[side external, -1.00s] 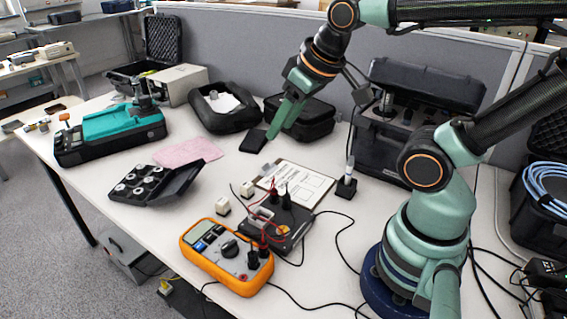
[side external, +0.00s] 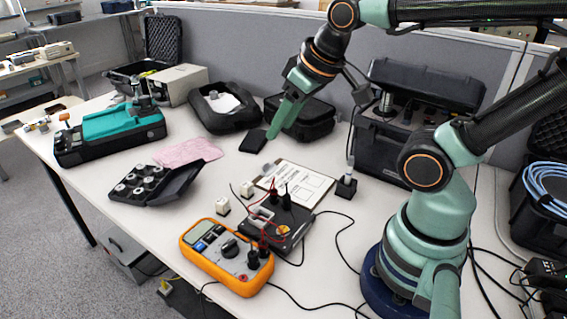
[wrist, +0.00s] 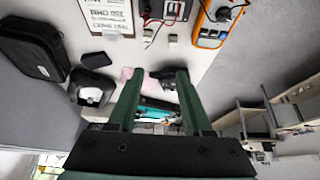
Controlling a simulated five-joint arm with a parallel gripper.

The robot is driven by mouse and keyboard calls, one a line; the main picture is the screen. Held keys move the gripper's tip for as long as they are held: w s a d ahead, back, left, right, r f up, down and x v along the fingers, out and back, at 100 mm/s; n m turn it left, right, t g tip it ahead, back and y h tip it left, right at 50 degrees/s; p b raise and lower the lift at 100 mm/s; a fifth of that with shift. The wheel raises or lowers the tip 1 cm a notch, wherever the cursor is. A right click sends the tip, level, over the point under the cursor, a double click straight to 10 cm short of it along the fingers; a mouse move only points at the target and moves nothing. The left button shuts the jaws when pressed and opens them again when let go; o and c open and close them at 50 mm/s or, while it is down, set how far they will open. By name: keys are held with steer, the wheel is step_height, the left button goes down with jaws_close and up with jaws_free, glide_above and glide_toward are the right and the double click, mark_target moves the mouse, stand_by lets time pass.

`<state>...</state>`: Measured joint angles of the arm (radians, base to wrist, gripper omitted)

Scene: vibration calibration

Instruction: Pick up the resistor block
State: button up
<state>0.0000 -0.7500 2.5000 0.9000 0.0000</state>
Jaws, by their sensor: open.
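Two small white blocks stand on the white table, one beside the orange multimeter (side external: 222,206) and one near the clipboard (side external: 247,189); I cannot tell which is the resistor block. Both also show near the top of the wrist view, a left one (wrist: 147,35) and a right one (wrist: 173,40). My gripper (side external: 273,135) hangs beyond them, by the small black pad (side external: 253,141). In the wrist view my gripper (wrist: 156,75) has its green fingers apart, with nothing held between them. The blocks are well clear of the fingers.
The orange multimeter (side external: 228,265) and a black wired box (side external: 268,228) sit near the blocks, with red leads and loose cables. A clipboard (side external: 300,185), a black weight case (side external: 180,188) and a pink cloth (side external: 190,152) lie around. Black cases stand behind the gripper.

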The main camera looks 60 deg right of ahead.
steer(key=shift+o, duration=0.3)
steer(key=shift+o, duration=1.3)
steer(key=n+g, duration=0.6)
steer(key=n, duration=1.2)
glide_above(246, 184)
step_height(246, 184, down, 13)
steer(key=f, duration=0.6)
steer(key=shift+d+f, duration=0.1)
steer(key=shift+d, duration=0.15)
steer(key=shift+a+f, duration=0.2)
steer(key=shift+f, duration=2.4)
